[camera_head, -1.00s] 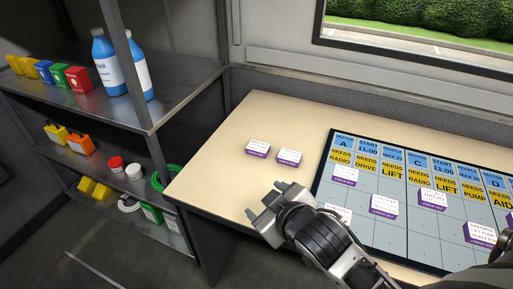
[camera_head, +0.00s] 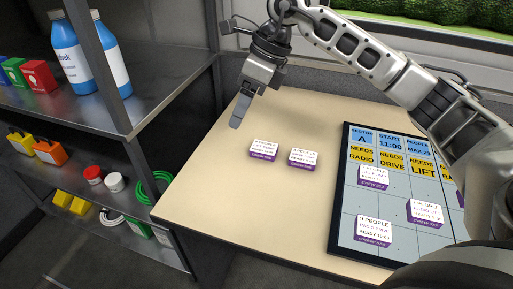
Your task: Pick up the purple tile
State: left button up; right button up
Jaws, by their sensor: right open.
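Two white-topped tiles with purple front edges lie on the bare table: the left tile (camera_head: 263,150) and the right tile (camera_head: 303,157). Several similar tiles sit on the board, among them a front one (camera_head: 374,232). My right gripper (camera_head: 238,112) points down above the table, behind and slightly left of the left tile and apart from it. It is open, seen side-on, with nothing visible in it. My left gripper is not in view.
The beige table (camera_head: 225,195) is clear in front of the two tiles. The planning board (camera_head: 350,205) lies on the right, partly hidden by my right arm. A metal shelf (camera_head: 120,118) with blue bottles (camera_head: 70,52) stands left. A wall and window are behind.

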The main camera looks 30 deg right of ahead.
jog(key=d+m+h, duration=0.1)
jog(key=d+h, duration=0.3)
jog(key=d, duration=0.4)
send_over(264, 146)
jog(key=f, duration=0.8)
jog(key=shift+s+d+f, duration=0.1)
jog(key=shift+s+d, duration=0.15)
jog(key=shift+s, duration=0.15)
jog(key=shift+y, duration=0.3)
jog(key=shift+w+a+f, duration=0.1)
jog(key=shift+w+f, duration=0.05)
jog(key=shift+f, duration=1.35)
jog(key=shift+w+a+f, duration=0.1)
jog(key=shift+f, duration=1.4)
jog(key=shift+c, duration=0.4)
jog(key=c, duration=1)
